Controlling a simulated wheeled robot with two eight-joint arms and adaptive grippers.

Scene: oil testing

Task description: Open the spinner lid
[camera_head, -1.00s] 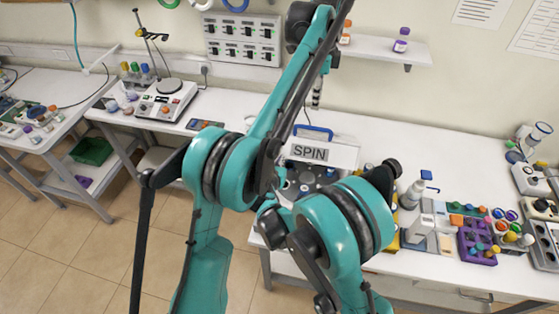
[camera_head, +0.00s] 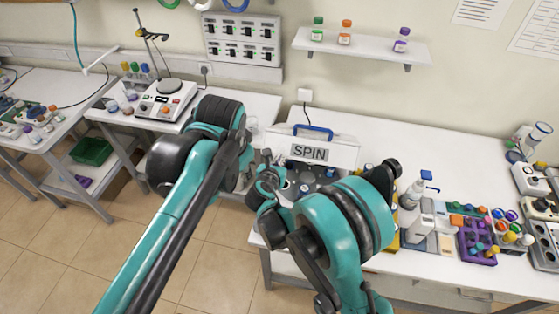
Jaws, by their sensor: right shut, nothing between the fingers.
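The spinner is a pale box on the middle table, with a dark interior holding small round parts (camera_head: 322,174). Its clear lid (camera_head: 342,155) stands raised at the back, with a SPIN label (camera_head: 309,152) and a blue handle (camera_head: 313,131) on top. My right gripper (camera_head: 265,158) is at the spinner's left front side, below and left of the handle and apart from it. It is shut and empty. My left arm reaches in from the lower left to a large joint left of the spinner; its gripper cannot be made out. My right arm hides the spinner's front right.
A hotplate device (camera_head: 166,101) stands on the table to the left. A white pipetting bottle (camera_head: 412,193) and a purple rack (camera_head: 477,243) with coloured caps stand to the right. A wall shelf (camera_head: 364,46) holds several small bottles. The table behind and right of the spinner is clear.

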